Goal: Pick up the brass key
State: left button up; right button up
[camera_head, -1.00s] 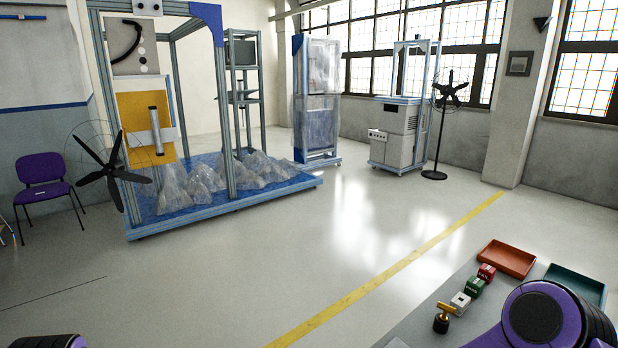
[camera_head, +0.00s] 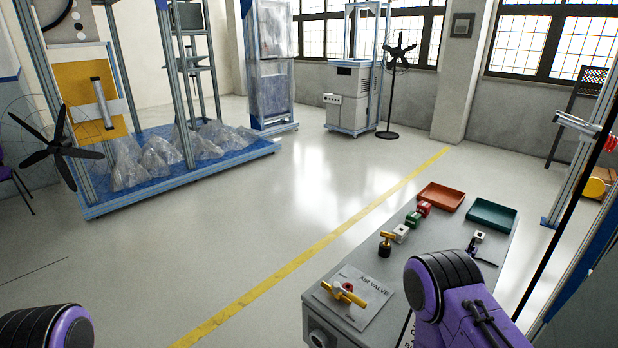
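A small brass T-shaped piece (camera_head: 387,237), which looks like the brass key, stands upright on a short black base on the grey bench (camera_head: 375,268). It is left of the purple link of my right arm. A yellow valve handle (camera_head: 343,293) lies on the plate marked AIR VALVE, nearer to me. Neither gripper is in view. Only purple and black arm links show, at the bottom left and bottom right. Nothing touches the brass piece.
White (camera_head: 401,233), green (camera_head: 412,220) and red (camera_head: 424,208) blocks stand in a row behind the brass piece. A red tray (camera_head: 440,197) and a green tray (camera_head: 492,214) are at the bench's far end. A small lever device (camera_head: 478,238) stands at right. The floor left of the bench is open.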

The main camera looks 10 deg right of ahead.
aim_at(388, 234)
jog(key=u, duration=1.55)
jog(key=i, duration=1.75)
jog(key=z, duration=3.5)
jog(key=i, duration=0.4)
jog(key=u, duration=0.1)
